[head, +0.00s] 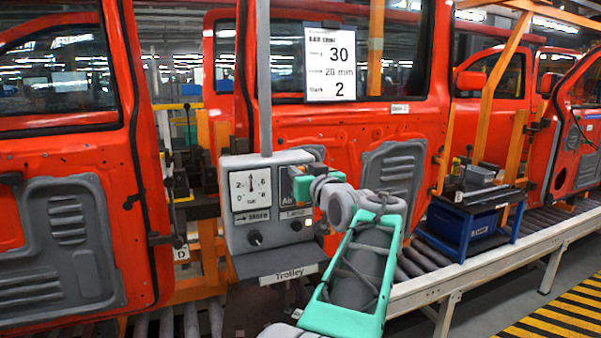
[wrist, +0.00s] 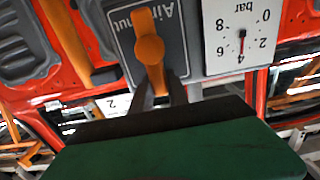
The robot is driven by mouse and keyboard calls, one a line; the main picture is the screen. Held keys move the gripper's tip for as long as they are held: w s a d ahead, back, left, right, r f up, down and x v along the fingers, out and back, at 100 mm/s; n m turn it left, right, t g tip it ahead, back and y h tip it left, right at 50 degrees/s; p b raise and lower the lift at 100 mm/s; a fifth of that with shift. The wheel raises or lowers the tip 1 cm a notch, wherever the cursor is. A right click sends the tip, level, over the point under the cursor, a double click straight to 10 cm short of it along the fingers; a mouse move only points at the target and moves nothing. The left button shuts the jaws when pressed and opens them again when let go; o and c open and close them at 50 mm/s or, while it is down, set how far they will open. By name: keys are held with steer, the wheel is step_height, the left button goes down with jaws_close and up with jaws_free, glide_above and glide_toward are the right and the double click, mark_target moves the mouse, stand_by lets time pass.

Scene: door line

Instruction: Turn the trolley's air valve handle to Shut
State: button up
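The air valve's orange handle (wrist: 149,50) is on a dark plate (wrist: 116,45) lettered "Air" and, partly covered, "hut". In the wrist view, where lettering is upside down, the handle runs nearly up and down the picture. My gripper (wrist: 160,85) has its two dark fingers on either side of the handle's lower end, with no clear gap showing. In the head view my gripper (head: 301,182) is at the trolley's grey panel (head: 240,238) and hides most of the valve. The gauge (head: 251,188) stands left of it; its needle points near 4 bar in the wrist view (wrist: 240,38).
The panel also has a "Lamp" label (head: 296,213) and a black knob (head: 255,238). A "Trolley" sign (head: 289,273) hangs below. Red car doors (head: 75,150) stand behind. Striped floor (head: 560,315) lies front right.

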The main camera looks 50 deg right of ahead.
jaws_close()
steer(key=shift+d, duration=0.1)
steer(key=shift+s+d+f+m+b, duration=0.1)
steer(key=shift+s+d+m+b, duration=0.15)
steer(key=shift+m, duration=0.7)
steer(key=shift+s+d+f+m+b, duration=0.15)
steer(key=shift+d+m, duration=0.25)
steer(key=shift+m, duration=0.6)
steer(key=shift+s+d+f+m+b, duration=0.1)
steer(key=shift+s+d+m, duration=0.15)
steer(key=shift+m, duration=0.7)
steer(key=o, duration=0.6)
jaws_free()
steer(key=shift+c, duration=0.2)
